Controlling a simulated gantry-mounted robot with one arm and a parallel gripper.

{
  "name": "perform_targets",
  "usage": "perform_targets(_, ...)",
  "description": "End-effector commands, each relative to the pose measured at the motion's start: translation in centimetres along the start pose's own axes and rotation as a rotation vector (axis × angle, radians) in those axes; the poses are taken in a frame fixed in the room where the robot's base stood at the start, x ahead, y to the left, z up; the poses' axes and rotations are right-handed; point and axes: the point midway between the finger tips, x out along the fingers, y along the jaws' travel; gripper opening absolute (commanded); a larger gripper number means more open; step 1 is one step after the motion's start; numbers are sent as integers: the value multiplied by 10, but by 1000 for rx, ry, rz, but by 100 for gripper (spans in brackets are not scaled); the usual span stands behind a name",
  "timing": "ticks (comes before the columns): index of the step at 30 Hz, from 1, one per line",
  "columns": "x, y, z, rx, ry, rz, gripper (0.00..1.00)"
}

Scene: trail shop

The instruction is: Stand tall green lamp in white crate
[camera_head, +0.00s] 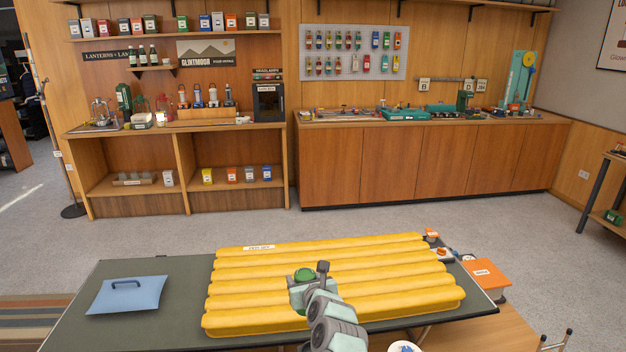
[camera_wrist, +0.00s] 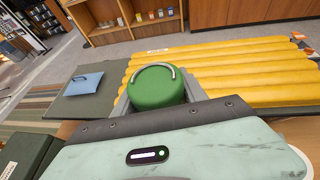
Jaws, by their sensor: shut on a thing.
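My gripper (camera_head: 308,287) is shut on a green lamp (camera_head: 305,274), in front of the yellow ribbed pad. In the wrist view the lamp (camera_wrist: 156,88) shows a round green top with a pale curved handle, between the two grey jaws. Its lower part is hidden by my gripper, so I cannot tell its height or whether its base touches anything. I cannot make out a white crate in either view.
The yellow pad (camera_head: 330,283) covers much of the dark table (camera_head: 150,328). A blue panel with a handle (camera_head: 127,294) lies at the left. An orange box (camera_head: 485,279) stands beyond the right edge. A white round thing (camera_head: 404,347) is partly cut off at the bottom.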

Motion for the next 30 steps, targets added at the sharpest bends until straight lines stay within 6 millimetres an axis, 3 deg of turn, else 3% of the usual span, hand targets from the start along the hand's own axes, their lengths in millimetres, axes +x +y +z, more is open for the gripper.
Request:
perform_targets(6, -31, 51, 41, 4, -12, 2, 0)
perform_targets(11, -64, 63, 49, 25, -11, -42, 0)
perform_targets(16, -100, 60, 36, 54, -7, -111, 0)
perform_targets(30, -180, 26, -48, 124, -2, -290, 0)
